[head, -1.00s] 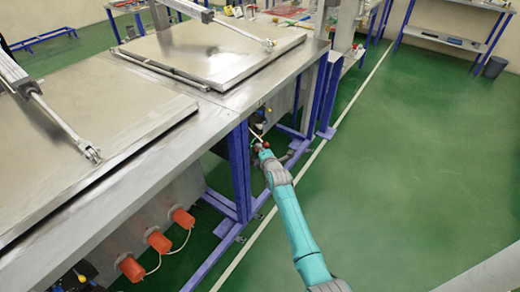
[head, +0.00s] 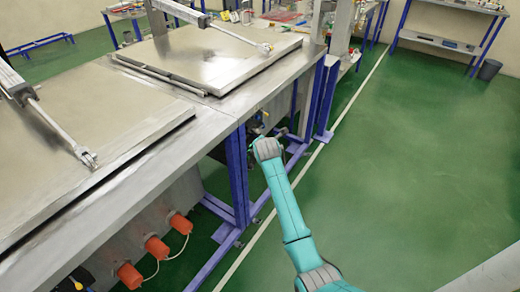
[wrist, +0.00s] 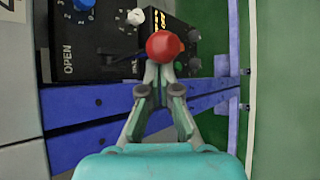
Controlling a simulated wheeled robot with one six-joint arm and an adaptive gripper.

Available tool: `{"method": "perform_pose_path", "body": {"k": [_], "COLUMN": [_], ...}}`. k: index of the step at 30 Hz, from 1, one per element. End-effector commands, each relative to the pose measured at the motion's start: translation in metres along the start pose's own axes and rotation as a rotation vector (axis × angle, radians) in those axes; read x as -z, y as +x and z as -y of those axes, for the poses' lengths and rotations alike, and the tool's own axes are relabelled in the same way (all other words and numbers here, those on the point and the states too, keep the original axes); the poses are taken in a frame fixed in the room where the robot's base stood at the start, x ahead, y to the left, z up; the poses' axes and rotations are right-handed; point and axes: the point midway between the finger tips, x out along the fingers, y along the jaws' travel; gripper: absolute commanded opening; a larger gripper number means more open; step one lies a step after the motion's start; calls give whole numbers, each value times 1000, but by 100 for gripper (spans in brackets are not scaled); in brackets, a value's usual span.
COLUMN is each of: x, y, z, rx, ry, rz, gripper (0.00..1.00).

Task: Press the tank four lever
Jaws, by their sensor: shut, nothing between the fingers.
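The lever's round red knob (wrist: 165,45) shows at the top centre of the wrist view, in front of a black valve box (wrist: 178,35). My gripper (wrist: 160,76) is shut and empty, its fingertips at the knob's lower edge in that view. I cannot tell whether they touch it. In the head view my arm reaches under the tank table (head: 205,120), beside the far tank with its closed metal lid (head: 215,50). The fingers and the knob are hidden there behind my wrist. No tank number is readable.
A second black box (wrist: 85,45) marked OPEN, with a blue dial (wrist: 84,4), sits left of the knob. Blue frame rails (wrist: 90,105) run below the boxes, and a blue leg (head: 237,175) stands left of my arm. Green floor (head: 410,160) is clear on the right.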

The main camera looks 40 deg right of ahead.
Motion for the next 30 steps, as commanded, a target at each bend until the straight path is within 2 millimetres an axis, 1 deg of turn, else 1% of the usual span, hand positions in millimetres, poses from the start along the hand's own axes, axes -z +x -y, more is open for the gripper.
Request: {"method": "perform_pose_path", "body": {"k": [1,10,11,17,30], "x": [-3,-11,-10,-10,-17], "y": [-3,-14,-13,-13,-21], "z": [-7,-26,-22,-22,-31], "rx": [31,223,222,218,216], "ry": [-26,-174,-171,-168,-167], "rz": [2,2,0,1,0], "gripper": [0,0,0,0,0]}}
